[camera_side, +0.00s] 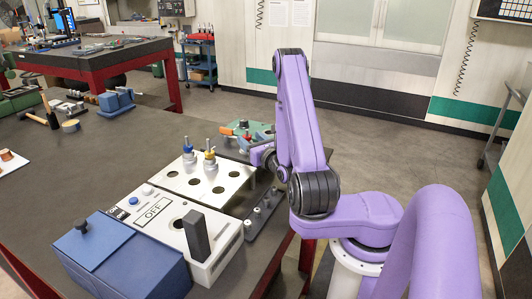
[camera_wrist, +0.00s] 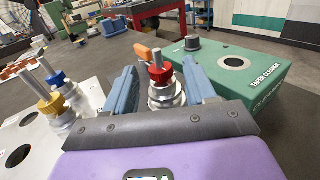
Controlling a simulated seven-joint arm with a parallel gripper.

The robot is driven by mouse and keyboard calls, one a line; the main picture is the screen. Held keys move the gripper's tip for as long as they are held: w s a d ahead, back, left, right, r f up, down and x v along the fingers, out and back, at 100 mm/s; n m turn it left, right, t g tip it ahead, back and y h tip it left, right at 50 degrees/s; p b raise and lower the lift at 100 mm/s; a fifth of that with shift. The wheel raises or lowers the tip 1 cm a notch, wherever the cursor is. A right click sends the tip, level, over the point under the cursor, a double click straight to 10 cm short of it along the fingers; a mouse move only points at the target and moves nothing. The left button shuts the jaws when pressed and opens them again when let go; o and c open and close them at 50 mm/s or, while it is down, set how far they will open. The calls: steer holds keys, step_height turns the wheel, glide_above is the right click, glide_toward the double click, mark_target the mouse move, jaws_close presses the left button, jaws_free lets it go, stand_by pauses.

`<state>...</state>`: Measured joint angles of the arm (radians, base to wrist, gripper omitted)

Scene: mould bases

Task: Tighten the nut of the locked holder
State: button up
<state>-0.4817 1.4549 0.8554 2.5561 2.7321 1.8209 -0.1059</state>
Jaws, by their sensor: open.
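A metal holder with a red nut (camera_wrist: 161,73) stands upright between the two blue fingers of my gripper (camera_wrist: 160,66) in the wrist view. The fingers are open, one on each side, and I see a gap at the nut. In the side view my gripper (camera_side: 251,142) is low beside the green box, and the holder there is mostly hidden. An orange lever (camera_wrist: 147,54) shows just behind the holder. The holder's base is hidden by my gripper, and I cannot tell from these frames whether it is locked.
Holders with yellow (camera_side: 188,147) and blue (camera_side: 209,153) nuts stand in a white holed rack (camera_side: 235,183). A green taper cleaner (camera_wrist: 245,66) is close to the right finger. A grey box marked OFF (camera_side: 143,196) and a blue box (camera_side: 118,262) stand in front.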

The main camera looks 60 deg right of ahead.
steer(key=v, duration=0.8)
steer(key=shift+s, duration=0.2)
stand_by(0.3)
steer(key=shift+a, duration=0.15)
steer(key=n+t+y, duration=0.3)
steer(key=n+y, duration=0.6)
steer(key=y, duration=0.5)
glide_toward(248, 136)
steer(key=x, duration=1)
steer(key=shift+w+f, duration=0.15)
steer(key=shift+w, duration=0.05)
steer(key=shift+h, duration=0.4)
steer(key=c, duration=0.9)
